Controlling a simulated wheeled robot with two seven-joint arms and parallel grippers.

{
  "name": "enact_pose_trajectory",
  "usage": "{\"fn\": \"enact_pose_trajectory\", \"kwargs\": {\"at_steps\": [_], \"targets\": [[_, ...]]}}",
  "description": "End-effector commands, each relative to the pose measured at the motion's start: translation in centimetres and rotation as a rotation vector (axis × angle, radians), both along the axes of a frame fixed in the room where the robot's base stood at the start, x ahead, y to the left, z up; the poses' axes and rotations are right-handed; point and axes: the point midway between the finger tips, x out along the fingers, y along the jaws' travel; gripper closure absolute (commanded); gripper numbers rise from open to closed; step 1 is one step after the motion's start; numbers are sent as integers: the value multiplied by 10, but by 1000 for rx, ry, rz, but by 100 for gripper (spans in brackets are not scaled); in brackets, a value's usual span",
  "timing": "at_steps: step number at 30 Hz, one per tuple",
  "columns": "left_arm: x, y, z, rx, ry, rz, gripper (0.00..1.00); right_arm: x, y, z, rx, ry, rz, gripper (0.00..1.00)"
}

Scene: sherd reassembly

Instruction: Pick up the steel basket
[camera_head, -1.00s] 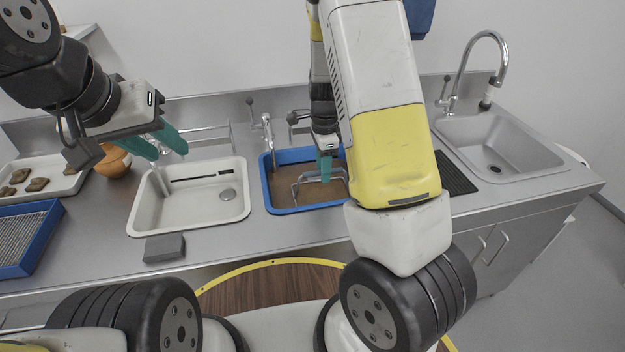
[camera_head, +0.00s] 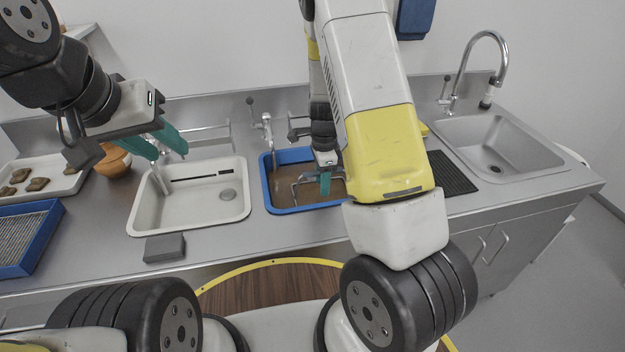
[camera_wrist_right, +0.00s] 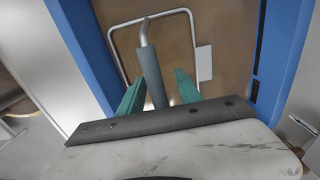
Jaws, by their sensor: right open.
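The steel basket (camera_head: 296,187) sits in the blue tub (camera_head: 268,203) of brown water, showing as grey wire and a raised handle; its lower part is hidden. In the right wrist view its wire rim (camera_wrist_right: 114,52) forms a rounded frame over the brown, and a thick grey bar with a bent end, apparently the handle (camera_wrist_right: 153,65), stands between my fingers. My right gripper (camera_head: 325,183) is open at the handle, its teal fingers on either side of the bar in the right wrist view (camera_wrist_right: 157,88). My left gripper (camera_head: 169,146) is open and empty above the white basin's left side.
A white basin (camera_head: 190,222) stands left of the tub, with a grey block (camera_head: 164,248) in front. A tap (camera_head: 267,130) rises behind the tub. An orange pot (camera_head: 114,162), a sherd tray (camera_head: 68,182) and a blue-framed rack (camera_head: 30,237) are at left; a sink (camera_head: 497,148) is at right.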

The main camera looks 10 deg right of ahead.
Motion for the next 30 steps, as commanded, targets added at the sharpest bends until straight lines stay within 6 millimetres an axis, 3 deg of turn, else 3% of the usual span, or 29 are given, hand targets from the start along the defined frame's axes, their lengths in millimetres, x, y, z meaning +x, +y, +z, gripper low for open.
{"fn": "enact_pose_trajectory", "kwargs": {"at_steps": [11,18,30], "targets": [[0,0,0,0,0,0,64,0,0,-2,0,0,0,59],[0,0,0,0,0,0,64,0,0,-2,0,0,0,100],[0,0,0,0,0,0,64,1,0,1,0,-2,0,100]]}}
